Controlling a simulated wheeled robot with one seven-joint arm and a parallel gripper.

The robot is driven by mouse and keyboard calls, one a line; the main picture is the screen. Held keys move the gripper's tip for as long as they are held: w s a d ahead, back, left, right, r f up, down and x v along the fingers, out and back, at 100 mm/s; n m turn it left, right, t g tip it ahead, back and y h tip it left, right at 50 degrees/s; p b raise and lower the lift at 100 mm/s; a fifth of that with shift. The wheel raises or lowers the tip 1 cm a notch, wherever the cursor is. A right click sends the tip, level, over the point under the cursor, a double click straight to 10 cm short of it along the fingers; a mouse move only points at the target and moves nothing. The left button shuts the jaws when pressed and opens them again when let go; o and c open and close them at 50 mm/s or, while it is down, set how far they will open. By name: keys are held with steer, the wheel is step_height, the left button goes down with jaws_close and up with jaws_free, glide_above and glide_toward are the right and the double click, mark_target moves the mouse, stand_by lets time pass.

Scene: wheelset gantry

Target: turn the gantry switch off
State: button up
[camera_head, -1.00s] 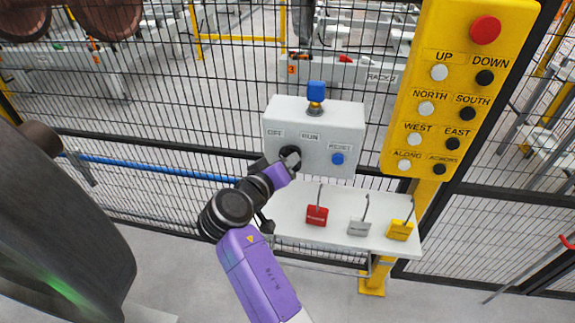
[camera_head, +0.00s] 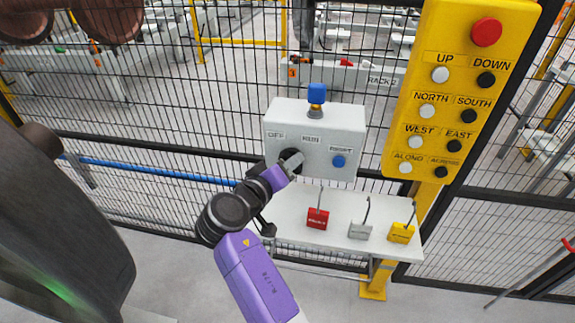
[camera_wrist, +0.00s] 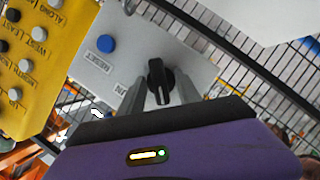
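The gantry switch is a black rotary knob (camera_wrist: 160,80) on a pale grey control box (camera_head: 345,115), below the labels OFF and RUN. In the wrist view the knob's raised grip points roughly up and down the picture. My gripper (camera_wrist: 160,88) is open, with one grey finger on each side of the knob and a visible gap on both sides. In the head view my gripper (camera_head: 292,163) is at the box's lower left and hides most of the knob. Which label the knob points to cannot be told.
A blue button (camera_head: 339,161) sits right of the switch, and a blue-topped lamp (camera_head: 317,95) stands on the box. A shelf (camera_head: 285,203) below holds red, grey and yellow padlocks. A yellow button panel (camera_head: 455,100) is at right, with mesh fence (camera_head: 170,130) behind.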

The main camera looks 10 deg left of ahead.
steer(key=v, duration=0.8)
steer(key=shift+b, duration=0.45)
steer(key=shift+w, duration=0.1)
